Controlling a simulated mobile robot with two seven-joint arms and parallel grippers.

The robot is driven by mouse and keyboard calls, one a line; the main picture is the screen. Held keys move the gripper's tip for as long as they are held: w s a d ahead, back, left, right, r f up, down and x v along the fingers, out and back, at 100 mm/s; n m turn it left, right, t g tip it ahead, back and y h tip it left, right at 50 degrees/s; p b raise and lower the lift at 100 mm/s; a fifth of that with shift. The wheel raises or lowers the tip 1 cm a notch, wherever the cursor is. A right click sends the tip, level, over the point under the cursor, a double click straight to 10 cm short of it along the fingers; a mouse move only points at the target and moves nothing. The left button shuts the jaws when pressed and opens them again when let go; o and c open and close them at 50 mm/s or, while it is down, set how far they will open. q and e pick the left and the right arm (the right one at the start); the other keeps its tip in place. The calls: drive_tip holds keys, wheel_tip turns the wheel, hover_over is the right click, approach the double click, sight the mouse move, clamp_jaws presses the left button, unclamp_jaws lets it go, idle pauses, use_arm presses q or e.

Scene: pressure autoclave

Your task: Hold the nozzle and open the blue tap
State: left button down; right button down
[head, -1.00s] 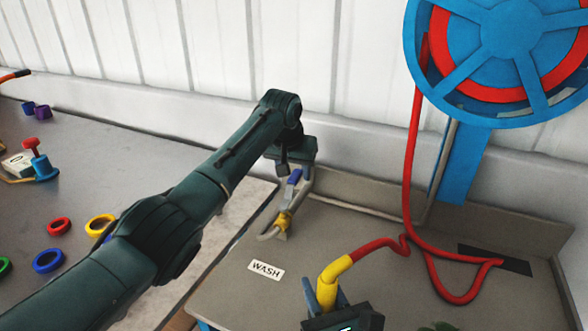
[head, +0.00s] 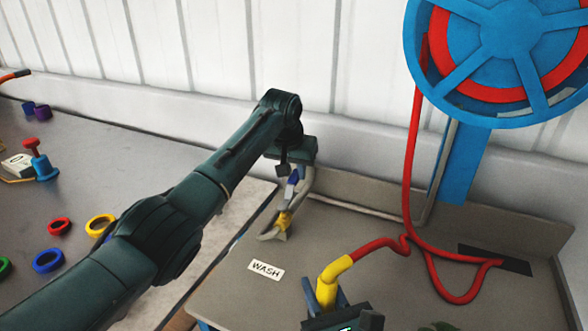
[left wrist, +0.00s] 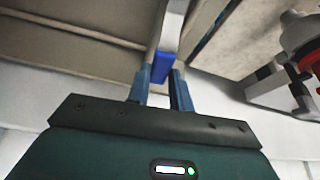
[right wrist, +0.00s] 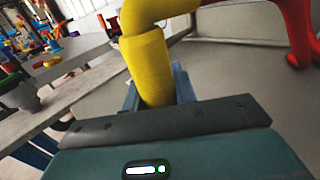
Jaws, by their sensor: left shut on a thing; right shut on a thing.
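The blue tap handle (head: 292,179) sits on the pale pipe of the wash station, above a yellow collar and grey spout (head: 275,226). My left gripper (head: 288,168) is at the handle. In the left wrist view its fingers (left wrist: 159,80) are shut on the blue tap handle (left wrist: 161,66). The yellow nozzle (head: 327,285) is on the end of the red hose, above the bench. My right gripper (head: 328,297) is shut on it. In the right wrist view the yellow nozzle (right wrist: 148,65) stands between my right fingers, which it partly hides.
The red hose (head: 413,150) hangs from a blue reel (head: 510,25) and lies on the wash bench (head: 370,205), near a dark slot. A WASH label (head: 266,271) is on the bench. The left table (head: 75,145) holds coloured rings and a small valve.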

use_arm(q)
drive_tip(key=shift+s+d+m, duration=0.2)
drive_tip(key=shift+d+m, duration=0.25)
drive_tip(key=shift+m, duration=0.25)
use_arm(e)
drive_tip(key=shift+f, duration=0.3)
use_arm(q)
drive_tip(key=c, duration=1.3)
unclamp_jaws()
drive_tip(key=shift+o, duration=0.3)
drive_tip(key=v, duration=1.2)
drive_tip(key=shift+a, duration=0.25)
drive_tip(key=shift+w, duration=0.1)
use_arm(e)
drive_tip(key=c, duration=1.5)
unclamp_jaws()
drive_tip(key=o, duration=0.4)
drive_tip(key=shift+r, duration=0.2)
